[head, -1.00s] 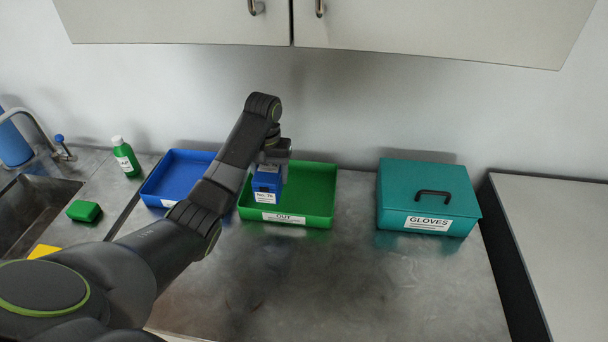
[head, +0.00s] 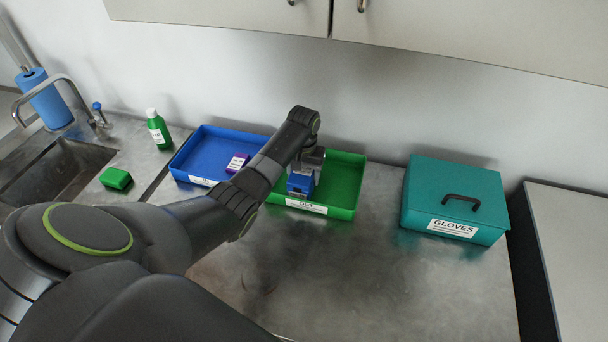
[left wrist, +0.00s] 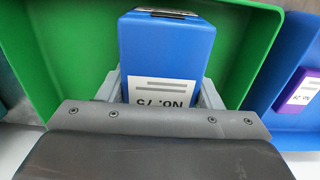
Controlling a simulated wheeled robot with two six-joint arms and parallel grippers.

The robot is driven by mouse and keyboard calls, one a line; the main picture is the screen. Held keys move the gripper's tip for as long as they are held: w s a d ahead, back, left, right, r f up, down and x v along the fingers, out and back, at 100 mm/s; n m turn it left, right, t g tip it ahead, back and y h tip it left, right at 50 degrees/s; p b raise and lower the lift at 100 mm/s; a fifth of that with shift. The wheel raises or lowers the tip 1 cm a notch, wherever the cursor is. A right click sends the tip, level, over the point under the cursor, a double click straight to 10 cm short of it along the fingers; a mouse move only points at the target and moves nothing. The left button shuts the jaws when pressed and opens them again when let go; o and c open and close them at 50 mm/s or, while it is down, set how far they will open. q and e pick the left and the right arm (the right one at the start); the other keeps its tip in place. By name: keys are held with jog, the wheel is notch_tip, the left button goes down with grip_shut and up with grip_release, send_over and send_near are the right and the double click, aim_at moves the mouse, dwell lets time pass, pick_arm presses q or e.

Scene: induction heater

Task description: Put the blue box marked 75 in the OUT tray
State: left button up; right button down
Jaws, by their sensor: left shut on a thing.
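The blue box (head: 300,185) bears a white label that reads No. 75 in the left wrist view (left wrist: 165,55). My left gripper (head: 308,166) is shut on it, with a finger on either side of the box in the left wrist view (left wrist: 165,92). The box is inside the outline of the green OUT tray (head: 345,190), toward its left part. The tray also surrounds the box in the left wrist view (left wrist: 60,50). I cannot tell whether the box touches the tray floor. My right gripper is not in view.
A blue tray (head: 205,150) with a purple box (head: 237,162) stands left of the OUT tray. A teal GLOVES box (head: 455,195) is to the right. A green bottle (head: 158,132), a green sponge (head: 116,178) and a sink (head: 60,172) are at the left. The front counter is clear.

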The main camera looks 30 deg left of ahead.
aim_at(304, 169)
pick_arm(q)
jog(key=shift+f, duration=0.45)
jog(key=o, duration=1.3)
jog(key=shift+f, duration=0.15)
notch_tip(304, 169, up, 11)
jog(key=shift+r+b, duration=0.2)
jog(key=shift+b, duration=0.85)
jog(key=shift+r, duration=0.5)
jog(key=shift+f, duration=0.1)
